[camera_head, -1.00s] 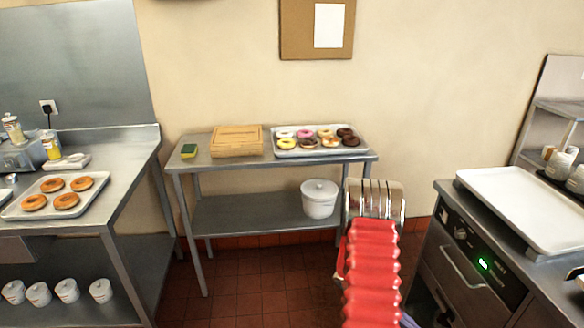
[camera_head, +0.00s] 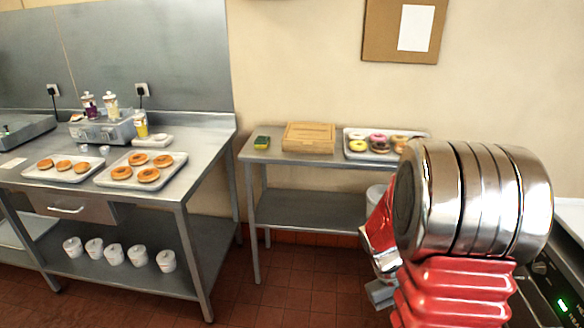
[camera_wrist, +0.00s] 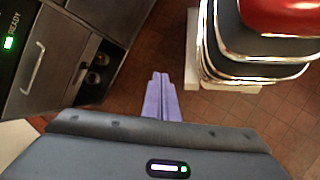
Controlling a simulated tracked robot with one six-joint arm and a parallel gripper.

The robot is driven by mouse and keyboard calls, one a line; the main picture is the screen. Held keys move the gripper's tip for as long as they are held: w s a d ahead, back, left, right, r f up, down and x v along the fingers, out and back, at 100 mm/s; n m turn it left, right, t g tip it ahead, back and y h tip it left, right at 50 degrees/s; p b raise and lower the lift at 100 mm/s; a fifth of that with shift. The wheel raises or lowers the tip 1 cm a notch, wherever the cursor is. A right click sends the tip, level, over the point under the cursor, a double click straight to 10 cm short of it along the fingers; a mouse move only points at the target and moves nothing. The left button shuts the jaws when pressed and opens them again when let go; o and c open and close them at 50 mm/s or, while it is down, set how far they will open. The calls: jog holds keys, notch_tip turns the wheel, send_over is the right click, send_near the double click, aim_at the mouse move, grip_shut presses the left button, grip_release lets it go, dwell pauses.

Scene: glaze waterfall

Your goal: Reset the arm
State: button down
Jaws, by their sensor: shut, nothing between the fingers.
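My arm, red with bright metal rings, rises large at the right of the head view. My gripper shows in the wrist view as two purple fingers (camera_wrist: 161,98) lying together, shut with nothing between them. They hang over the red-brown tiled floor (camera_wrist: 130,25), apart from any object. In the head view the gripper's fingertips are hidden behind or below the arm.
The left steel table (camera_head: 215,140) holds trays of plain doughnuts (camera_head: 140,168). The back table (camera_head: 265,180) holds a wooden box (camera_head: 308,137) and iced doughnuts (camera_head: 378,139). A dark cabinet (camera_wrist: 60,60) stands left in the wrist view. Floor between is clear.

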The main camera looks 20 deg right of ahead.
jog(key=a+r+t+y, duration=0.1)
jog(key=a+r+t, duration=0.4)
jog(key=a+r, duration=0.5)
jog(key=a+r+n+t+y, duration=0.1)
jog(key=a+r+t, duration=0.4)
jog(key=a+r, duration=0.6)
jog(key=a, duration=0.5)
jog(key=shift+w+a+r+n+t+y, duration=0.25)
jog(key=shift+w+a+n+t+y, duration=0.05)
jog(key=shift+a+t, duration=0.1)
